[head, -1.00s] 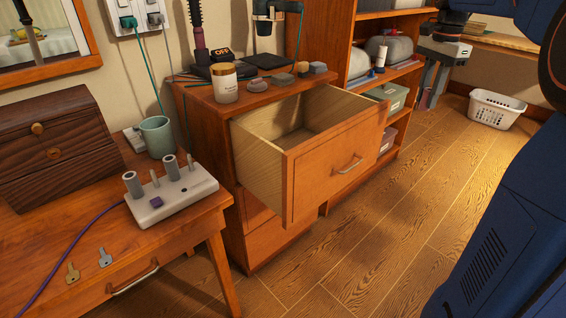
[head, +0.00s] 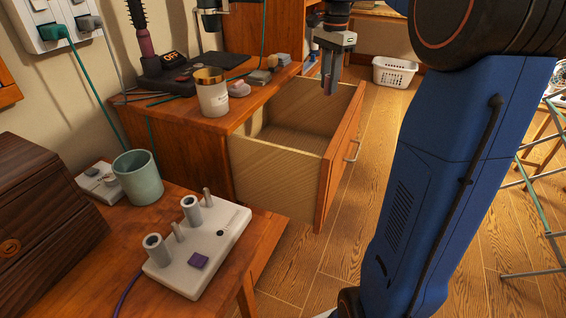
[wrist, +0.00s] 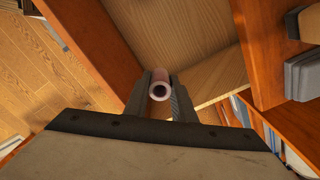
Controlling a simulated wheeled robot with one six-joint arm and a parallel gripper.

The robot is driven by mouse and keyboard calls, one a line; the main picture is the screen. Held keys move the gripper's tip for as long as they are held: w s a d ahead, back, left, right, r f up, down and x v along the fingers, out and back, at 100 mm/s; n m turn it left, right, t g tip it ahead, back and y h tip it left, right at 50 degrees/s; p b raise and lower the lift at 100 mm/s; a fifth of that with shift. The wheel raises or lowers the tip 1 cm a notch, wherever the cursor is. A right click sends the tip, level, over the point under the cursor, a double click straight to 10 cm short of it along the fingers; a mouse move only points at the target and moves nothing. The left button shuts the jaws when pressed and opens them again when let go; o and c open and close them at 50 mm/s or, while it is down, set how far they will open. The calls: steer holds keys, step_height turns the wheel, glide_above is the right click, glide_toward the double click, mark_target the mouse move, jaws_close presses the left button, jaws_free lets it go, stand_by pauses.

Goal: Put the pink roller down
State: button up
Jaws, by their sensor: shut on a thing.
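My gripper (head: 331,76) points down above the open, empty-looking drawer (head: 290,157), near its far end in the head view. In the wrist view, my gripper (wrist: 160,92) is shut on the pink roller (wrist: 160,77), a small tube seen end-on with a dark hole. The roller is held between the fingertips, with the drawer's pale wood behind it. In the head view I cannot make out the roller between the fingers. A white roller base (head: 197,252) with two grey rollers, thin bare posts and a purple button sits on the front table.
The drawer front (head: 340,157) sticks out over the floor. A jar (head: 212,93), small stones and a black stand with a brush crowd the cabinet top. A green cup (head: 138,177) and a wooden box (head: 40,215) stand left. A white basket (head: 396,72) is on the floor behind.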

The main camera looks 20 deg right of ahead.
mark_target(308, 144)
steer(key=a+f+m, duration=0.1)
steer(key=a+f, duration=0.1)
steer(key=f, duration=0.3)
steer(key=a+f+m, duration=0.1)
steer(key=f+m, duration=0.1)
steer(key=f, duration=0.4)
steer(key=a+f+m, duration=0.1)
steer(key=a+f, duration=0.1)
steer(key=f, duration=0.4)
steer(key=shift+a, duration=0.3)
steer(key=shift+f, duration=2.15)
steer(key=shift+f, duration=0.1)
steer(key=o, duration=1.1)
steer(key=shift+c, duration=0.2)
step_height(308, 144, up, 12)
steer(key=shift+s, duration=0.1)
